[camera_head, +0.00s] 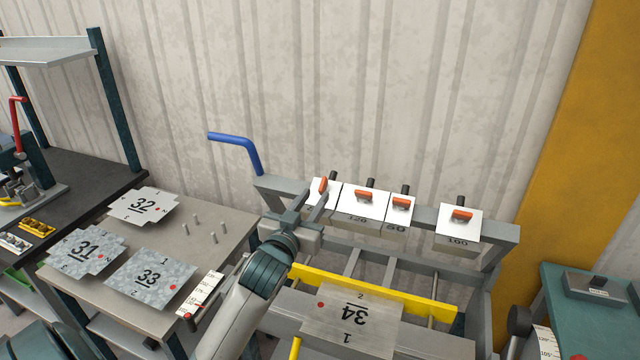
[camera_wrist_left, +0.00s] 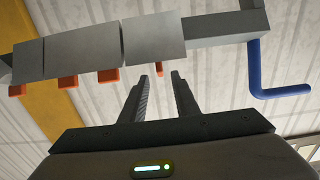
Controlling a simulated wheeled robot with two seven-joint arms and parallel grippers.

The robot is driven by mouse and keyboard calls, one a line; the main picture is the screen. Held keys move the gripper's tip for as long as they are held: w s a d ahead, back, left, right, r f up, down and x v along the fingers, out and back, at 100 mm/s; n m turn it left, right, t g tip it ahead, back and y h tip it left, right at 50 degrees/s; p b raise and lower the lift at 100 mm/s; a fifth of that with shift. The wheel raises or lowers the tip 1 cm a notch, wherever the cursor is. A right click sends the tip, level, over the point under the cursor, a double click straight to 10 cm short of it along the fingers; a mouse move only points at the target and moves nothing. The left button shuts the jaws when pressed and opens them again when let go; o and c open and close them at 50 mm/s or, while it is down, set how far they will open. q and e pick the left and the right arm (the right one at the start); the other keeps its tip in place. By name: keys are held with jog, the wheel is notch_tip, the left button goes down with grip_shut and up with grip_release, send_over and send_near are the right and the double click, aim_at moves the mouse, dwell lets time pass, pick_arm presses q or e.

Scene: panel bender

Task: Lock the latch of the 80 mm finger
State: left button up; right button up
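The leftmost white finger (camera_head: 332,191) hangs on the bender's top beam. Its number is hidden behind my left gripper, so I cannot read whether it is the 80 mm one. Its orange latch (camera_head: 323,185) points roughly upright, unlike the sideways latches on the other fingers. In the left wrist view this latch (camera_wrist_left: 159,69) shows end-on, narrow, in line with the gap between my fingertips. My left gripper (camera_head: 316,203) is open just in front of this finger; in the left wrist view its two jaws (camera_wrist_left: 160,76) stand apart. Contact with the latch cannot be told. My right gripper is out of view.
The 120 finger (camera_head: 352,207) and two more fingers (camera_head: 400,217) (camera_head: 458,228) hang to the right. A blue handle (camera_head: 236,139) rises left of the beam. Sheet 34 (camera_head: 350,318) lies below, by a yellow bar (camera_head: 420,304). A side table (camera_head: 222,241) holds sheets 31, 32 and 33.

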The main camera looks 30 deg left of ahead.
aim_at(321, 188)
pick_arm(q)
jog(key=p+x, duration=0.1)
jog(key=x, duration=0.2)
jog(key=shift+w+r, duration=0.1)
jog(key=shift+w, duration=0.3)
jog(key=shift+w+a, duration=0.2)
jog(key=shift+w, duration=0.4)
grip_shut()
